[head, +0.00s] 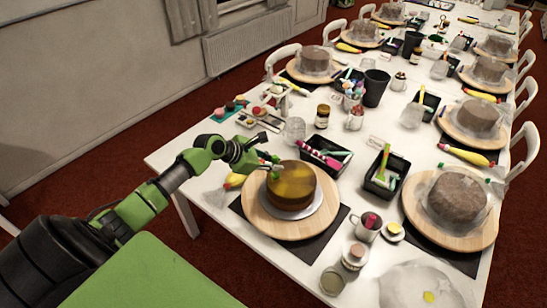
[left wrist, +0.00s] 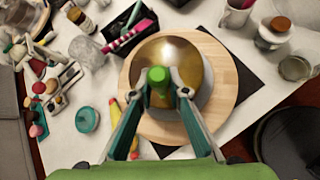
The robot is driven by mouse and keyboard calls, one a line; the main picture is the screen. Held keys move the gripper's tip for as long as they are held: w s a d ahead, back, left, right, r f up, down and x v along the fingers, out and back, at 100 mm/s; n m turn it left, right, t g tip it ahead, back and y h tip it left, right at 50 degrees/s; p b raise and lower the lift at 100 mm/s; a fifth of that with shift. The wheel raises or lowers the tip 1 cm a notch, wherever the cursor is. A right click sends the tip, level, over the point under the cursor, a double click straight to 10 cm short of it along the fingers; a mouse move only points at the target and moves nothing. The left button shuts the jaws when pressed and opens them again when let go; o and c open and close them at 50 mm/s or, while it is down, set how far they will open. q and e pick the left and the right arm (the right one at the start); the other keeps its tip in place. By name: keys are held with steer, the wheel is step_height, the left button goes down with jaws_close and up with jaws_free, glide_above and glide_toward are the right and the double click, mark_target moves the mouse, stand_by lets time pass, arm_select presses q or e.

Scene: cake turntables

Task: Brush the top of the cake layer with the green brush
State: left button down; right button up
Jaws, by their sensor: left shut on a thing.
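The cake layer (head: 291,187) is brown with a shiny golden top. It stands on a silver board (head: 318,208) on a round wooden turntable (head: 262,219). My left gripper (head: 272,170) is over the left part of the cake top. In the left wrist view the gripper (left wrist: 160,90) is shut on the green brush (left wrist: 159,84), whose rounded green end points at the camera. The cake (left wrist: 181,54) shows behind it. The brush's lower end is hidden there, so I cannot tell if it touches the cake. My right gripper is not in view.
Black trays (head: 323,157) with tools stand behind the cake. A grey mug (head: 367,227) and small cups are at its right. A yellow piping bag (head: 235,181) lies at its left. Another turntable (head: 411,200) with a wrapped cake stands further right.

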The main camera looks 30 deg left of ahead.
arm_select(q)
steer(key=shift+w+d, duration=0.15)
steer(key=shift+d, duration=0.75)
steer(key=shift+w+d, duration=0.1)
steer(key=shift+d, duration=0.8)
stand_by(0.4)
steer(key=w+a+b, duration=0.4)
steer(key=w+a, duration=0.3)
steer(key=w, duration=0.1)
steer(key=shift+w, duration=0.35)
stand_by(1.0)
steer(key=shift+w+d, duration=0.1)
